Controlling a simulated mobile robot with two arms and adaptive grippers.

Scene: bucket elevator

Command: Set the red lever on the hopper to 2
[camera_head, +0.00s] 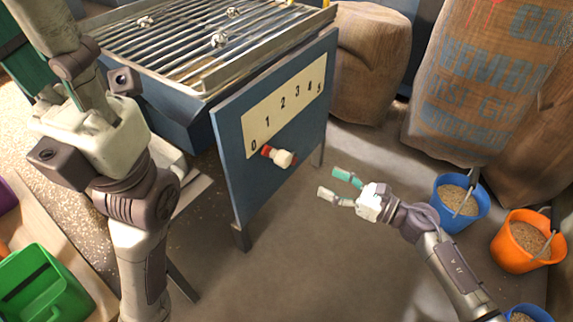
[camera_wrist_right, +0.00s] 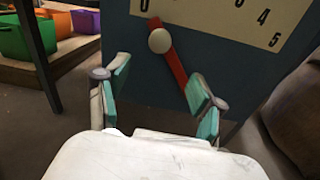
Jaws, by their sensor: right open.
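The hopper's blue front panel (camera_head: 285,195) carries a pale scale (camera_head: 285,104) numbered 0 to 5. The red lever (camera_head: 266,151) has a cream knob (camera_head: 284,158) and its tip is by the 0. In the right wrist view the red lever (camera_wrist_right: 174,66) slants up to the left, with its knob (camera_wrist_right: 160,40) just below the scale. My right gripper (camera_head: 342,186) is open and empty, right of the knob and apart from it. Its teal-padded fingers (camera_wrist_right: 158,92) show below the knob. My left arm is large and close at the left; its finger opening is not clear.
A slatted grate (camera_head: 190,45) with small metal pieces tops the hopper. Sacks (camera_head: 480,80) stand at the right, with a blue bucket (camera_head: 459,203) and an orange bucket (camera_head: 522,240) of grain before them. A green bin (camera_head: 40,285) is lower left. Floor before the panel is clear.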

